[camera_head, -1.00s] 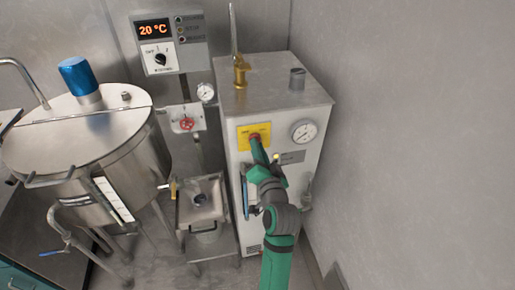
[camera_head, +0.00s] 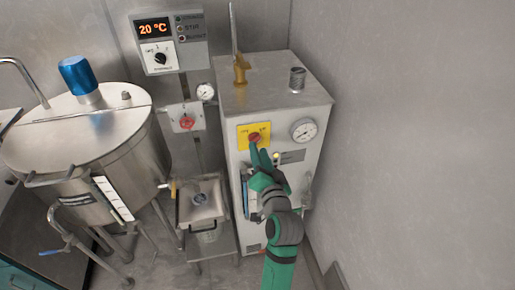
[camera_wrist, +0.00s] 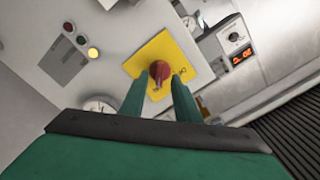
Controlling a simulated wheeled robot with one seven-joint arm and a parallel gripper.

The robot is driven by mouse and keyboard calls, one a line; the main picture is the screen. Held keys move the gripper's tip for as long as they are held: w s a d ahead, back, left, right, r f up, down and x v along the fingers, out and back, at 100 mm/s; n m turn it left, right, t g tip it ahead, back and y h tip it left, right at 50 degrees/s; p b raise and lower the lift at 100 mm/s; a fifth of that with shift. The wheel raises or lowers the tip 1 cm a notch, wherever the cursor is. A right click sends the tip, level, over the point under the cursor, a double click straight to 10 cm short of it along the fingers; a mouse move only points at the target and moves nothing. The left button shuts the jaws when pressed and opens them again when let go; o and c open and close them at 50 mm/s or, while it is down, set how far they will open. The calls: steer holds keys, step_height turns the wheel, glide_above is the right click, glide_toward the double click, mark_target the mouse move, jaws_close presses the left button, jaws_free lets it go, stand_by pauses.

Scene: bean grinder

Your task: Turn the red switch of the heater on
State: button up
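The heater is the white cabinet (camera_head: 272,95) with a metal top, standing against the right wall. Its red switch (camera_head: 255,139) sits on a yellow plate (camera_head: 246,128) on the upper front. My gripper (camera_head: 256,150) is at the switch, its fingertips just below it in the head view. In the wrist view, the red switch (camera_wrist: 160,72) shows between my two spread fingertips (camera_wrist: 161,82), in front of the yellow plate (camera_wrist: 171,50). Small gaps seem to show beside it; I cannot tell whether a finger touches it. The switch's exact setting is too small to read.
A round gauge (camera_head: 303,130) and a lit yellow lamp (camera_head: 276,155) are close to my gripper on the cabinet front. A control box (camera_head: 172,45) reads 20 °C. A steel tank (camera_head: 85,150) stands left. The grey wall (camera_head: 420,140) limits room right.

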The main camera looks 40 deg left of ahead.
steer(key=v, duration=0.8)
steer(key=shift+s+d+f, duration=0.1)
steer(key=s+d+f+m+t+h, duration=0.2)
steer(key=s+d+f+h, duration=0.2)
steer(key=d+f, duration=0.4)
steer(key=s+d+f+m+t+h, duration=0.2)
steer(key=s+d+f+h, duration=0.25)
steer(key=d+f, duration=0.4)
steer(key=s+d+n+h, duration=0.1)
steer(key=s+d, duration=0.3)
steer(key=s, duration=0.3)
steer(key=s+d+f+n+h, duration=0.1)
steer(key=s+d+h, duration=0.1)
steer(key=s+d, duration=0.2)
steer(key=s+d+n+h, duration=0.1)
steer(key=s+d+h, duration=0.1)
steer(key=s, duration=0.8)
steer(key=shift+d, duration=0.9)
steer(key=shift+f, duration=0.15)
